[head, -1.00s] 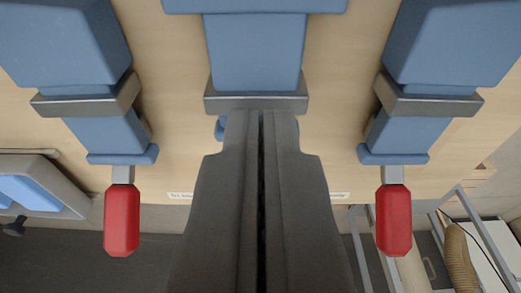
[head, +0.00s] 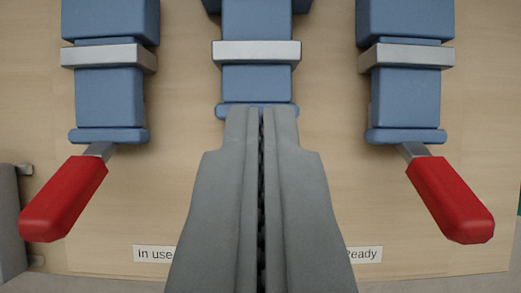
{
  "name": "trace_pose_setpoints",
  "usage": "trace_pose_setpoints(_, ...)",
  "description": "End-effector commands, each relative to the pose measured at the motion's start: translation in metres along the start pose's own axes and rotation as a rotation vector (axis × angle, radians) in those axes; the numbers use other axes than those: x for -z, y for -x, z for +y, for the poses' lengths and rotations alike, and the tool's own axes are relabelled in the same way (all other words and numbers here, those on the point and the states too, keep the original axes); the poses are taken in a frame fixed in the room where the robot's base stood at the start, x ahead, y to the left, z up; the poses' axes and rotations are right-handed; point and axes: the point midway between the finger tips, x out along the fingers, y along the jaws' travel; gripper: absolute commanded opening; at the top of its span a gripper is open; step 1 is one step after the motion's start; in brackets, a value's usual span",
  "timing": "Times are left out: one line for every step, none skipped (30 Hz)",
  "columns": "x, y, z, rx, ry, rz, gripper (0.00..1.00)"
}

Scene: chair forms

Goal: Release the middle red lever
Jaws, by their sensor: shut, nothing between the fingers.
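My gripper (head: 261,112) is shut and empty, in the middle of the head view. Its fingertips overlap the lower end of the middle blue clamp body (head: 257,85), which has a metal band. The middle red lever is not visible; my gripper covers the place below that body. A left red lever (head: 63,200) slants down and left from its blue body (head: 110,98). A right red lever (head: 451,200) slants down and right from its blue body (head: 404,98). I cannot tell whether my fingers touch anything.
A pale wooden panel (head: 200,200) lies behind the clamps. Two labels sit low on it, "In use" (head: 154,254) at left and one ending in "eady" (head: 364,254) at right, partly covered by my gripper. A grey object (head: 10,220) stands at the left edge. Bare panel shows between the clamps.

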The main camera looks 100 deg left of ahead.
Motion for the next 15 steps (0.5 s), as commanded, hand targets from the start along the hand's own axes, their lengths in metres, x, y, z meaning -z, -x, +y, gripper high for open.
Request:
trace_pose_setpoints(-0.008, 0.003, -0.001, 0.002, 0.005, 0.032, 0.00)
trace_pose_setpoints(-0.011, 0.004, -0.001, 0.001, 0.006, 0.052, 0.00)
trace_pose_setpoints(-0.015, 0.006, 0.000, 0.001, 0.005, 0.079, 0.00)
trace_pose_setpoints(-0.018, 0.007, 0.000, 0.001, 0.006, 0.098, 0.00)
trace_pose_setpoints(-0.021, 0.008, 0.000, 0.001, 0.004, 0.106, 0.00)
trace_pose_setpoints(-0.024, 0.009, 0.000, 0.000, 0.002, 0.102, 0.00)
trace_pose_setpoints(-0.026, 0.010, 0.000, 0.000, 0.002, 0.101, 0.00)
trace_pose_setpoints(-0.029, 0.011, 0.000, 0.000, 0.002, 0.101, 0.00)
trace_pose_setpoints(-0.032, 0.012, 0.000, 0.000, 0.002, 0.100, 0.00)
trace_pose_setpoints(-0.035, 0.013, 0.000, 0.000, 0.002, 0.100, 0.00)
trace_pose_setpoints(-0.038, 0.013, 0.000, 0.000, 0.002, 0.100, 0.00)
trace_pose_setpoints(-0.041, 0.014, 0.000, 0.000, 0.002, 0.100, 0.00)
trace_pose_setpoints(-0.044, 0.014, 0.000, -0.001, 0.002, 0.100, 0.00)
trace_pose_setpoints(-0.046, 0.014, 0.000, -0.001, 0.002, 0.100, 0.00)
trace_pose_setpoints(-0.049, 0.015, 0.000, -0.001, 0.002, 0.099, 0.00)
